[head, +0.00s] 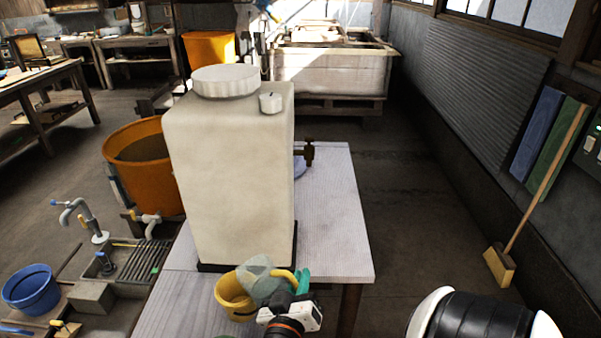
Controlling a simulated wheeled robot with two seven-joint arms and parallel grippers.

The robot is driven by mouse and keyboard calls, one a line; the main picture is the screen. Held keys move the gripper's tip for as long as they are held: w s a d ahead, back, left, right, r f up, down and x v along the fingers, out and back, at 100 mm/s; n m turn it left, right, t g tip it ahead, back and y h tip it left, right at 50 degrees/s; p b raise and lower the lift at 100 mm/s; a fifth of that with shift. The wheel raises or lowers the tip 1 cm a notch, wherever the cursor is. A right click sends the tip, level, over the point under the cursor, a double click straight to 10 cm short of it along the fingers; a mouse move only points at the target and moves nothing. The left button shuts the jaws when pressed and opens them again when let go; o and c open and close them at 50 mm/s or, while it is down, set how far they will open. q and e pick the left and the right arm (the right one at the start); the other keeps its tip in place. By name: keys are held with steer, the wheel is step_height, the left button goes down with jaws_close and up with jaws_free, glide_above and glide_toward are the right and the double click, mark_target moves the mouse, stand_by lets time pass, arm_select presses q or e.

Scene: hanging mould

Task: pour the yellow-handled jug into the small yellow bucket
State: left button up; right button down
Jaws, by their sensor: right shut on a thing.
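The small yellow bucket (229,297) stands on the near part of the table, in front of the large white tank. The jug (257,275) has a grey, translucent-looking body and a yellow handle. It is tilted, its body leaning left beside and partly over the bucket's right rim. My right gripper (292,290) is shut on the jug, at its handle side, to the right of the bucket. The bucket's inside is partly hidden by the jug, and I cannot tell whether anything is flowing. My left gripper is out of view.
The tall white tank (230,170) stands on the table (335,220) right behind the bucket. An orange tub (145,165) and a sink (125,262) are at the left. The table's right side is clear.

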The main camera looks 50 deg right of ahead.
mark_target(290, 275)
steer(key=shift+w+a+r+n+g+p, duration=0.15)
steer(key=shift+r+n+p, duration=0.35)
steer(key=shift+p, duration=0.85)
steer(key=shift+w+d+r+n+g+p, duration=0.1)
steer(key=shift+r+n+p, duration=0.45)
steer(key=shift+p, duration=0.85)
steer(key=shift+w+a+r+n+g+p, duration=0.15)
steer(key=shift+r+n+p, duration=0.35)
steer(key=shift+p, duration=0.85)
steer(key=shift+w+r+n+p, duration=0.3)
steer(key=shift+n+p, duration=0.55)
steer(key=shift+p, duration=0.6)
steer(key=shift+w+a+r+n+g+p, duration=0.35)
steer(key=shift+w+r+n+p, duration=0.5)
steer(key=shift+p, duration=0.8)
steer(key=shift+w+a+r+n+g+p, duration=0.35)
steer(key=shift+w+n+p, duration=0.3)
steer(key=shift+n+p, duration=0.7)
steer(key=shift+w+a+r+n+g+p, duration=0.15)
steer(key=shift+w+r+n+p, duration=0.1)
steer(key=shift+w+p, duration=0.3)
steer(key=shift+w+a+r+n+g+p, duration=0.15)
steer(key=shift+w+r+n+p, duration=0.15)
steer(key=shift+p, duration=0.3)
steer(key=shift+w+a+r+n+g+p, duration=0.2)
steer(key=shift+w+r+n+g+p, duration=0.15)
steer(key=shift+w+n+p, duration=0.35)
steer(key=shift+w, duration=0.1)
